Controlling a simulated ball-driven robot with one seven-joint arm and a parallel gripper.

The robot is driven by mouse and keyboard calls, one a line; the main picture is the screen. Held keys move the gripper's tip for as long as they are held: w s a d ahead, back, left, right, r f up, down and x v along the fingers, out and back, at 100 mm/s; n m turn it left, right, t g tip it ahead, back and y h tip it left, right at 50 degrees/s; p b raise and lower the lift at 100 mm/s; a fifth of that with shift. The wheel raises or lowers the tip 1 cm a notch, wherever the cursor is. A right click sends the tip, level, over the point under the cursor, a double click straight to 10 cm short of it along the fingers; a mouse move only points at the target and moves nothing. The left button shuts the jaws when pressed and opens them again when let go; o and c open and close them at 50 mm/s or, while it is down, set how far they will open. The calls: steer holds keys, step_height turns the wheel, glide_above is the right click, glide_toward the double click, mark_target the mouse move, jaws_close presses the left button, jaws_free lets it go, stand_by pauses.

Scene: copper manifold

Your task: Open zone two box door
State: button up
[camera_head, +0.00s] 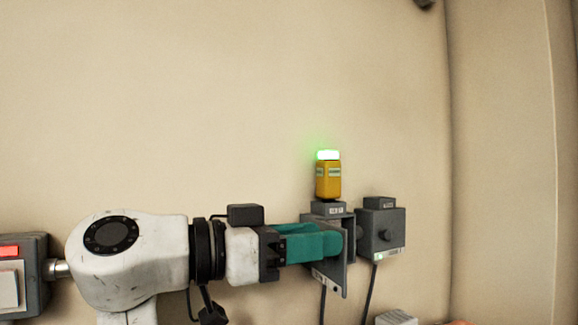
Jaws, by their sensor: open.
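My gripper (325,244) with teal fingers reaches in from the left. It is at the front of a grey box (346,224) on the wall and covers much of it. The gap between the fingers is hard to see from this side. A grey panel (329,281) with a small label shows below the fingers; it looks like the box's door, standing out from the wall at an angle. I cannot tell whether the fingers touch it. A yellow unit (328,180) with a lit green-white top stands on the box. The box's label is too small to read.
A second grey box (382,232) with a round knob sits close on the right. Cables hang below both boxes. Another grey box (22,275) with a red strip is at the far left. The beige wall (220,100) above is clear.

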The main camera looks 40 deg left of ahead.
steer(key=s+d+r+b, duration=0.3)
steer(key=s+d+r, duration=0.4)
steer(key=s+r, duration=0.3)
steer(key=shift+s+b, duration=0.3)
steer(key=shift+s, duration=0.8)
